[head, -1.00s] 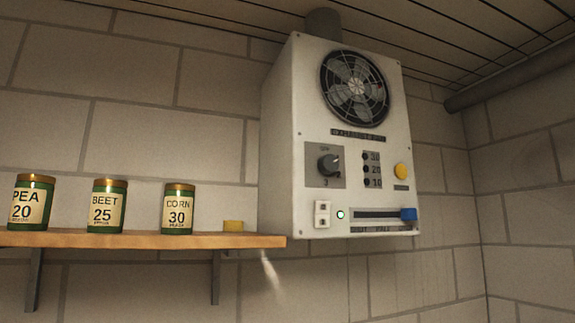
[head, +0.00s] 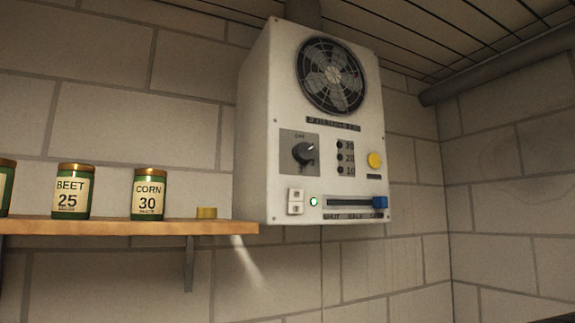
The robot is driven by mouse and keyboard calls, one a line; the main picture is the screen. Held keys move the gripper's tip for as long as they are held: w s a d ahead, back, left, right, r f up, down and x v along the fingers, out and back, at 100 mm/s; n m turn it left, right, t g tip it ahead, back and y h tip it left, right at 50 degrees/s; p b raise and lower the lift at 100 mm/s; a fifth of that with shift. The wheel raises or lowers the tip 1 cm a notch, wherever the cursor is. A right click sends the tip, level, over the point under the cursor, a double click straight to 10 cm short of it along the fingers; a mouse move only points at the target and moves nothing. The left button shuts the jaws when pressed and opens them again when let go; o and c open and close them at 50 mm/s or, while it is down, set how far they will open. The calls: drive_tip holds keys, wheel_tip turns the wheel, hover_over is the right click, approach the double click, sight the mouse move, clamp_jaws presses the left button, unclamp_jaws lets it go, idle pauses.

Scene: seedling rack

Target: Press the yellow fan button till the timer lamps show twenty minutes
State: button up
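The yellow fan button (head: 375,160) is on the right side of the front of a white fan box (head: 260,130) on the wall. The timer lamps (head: 340,158) are a column of three dark dots marked 30, 20 and 10, left of the button. None of them looks lit. The round fan grille (head: 331,76) is above them. My gripper is not in view.
A black knob (head: 303,153), a white switch (head: 295,201), a green lit lamp (head: 314,202) and a slider with a blue handle (head: 380,203) are on the box. A wooden shelf (head: 110,227) at left holds a beet jar (head: 74,191), a corn jar (head: 148,194) and a small yellow block (head: 206,213).

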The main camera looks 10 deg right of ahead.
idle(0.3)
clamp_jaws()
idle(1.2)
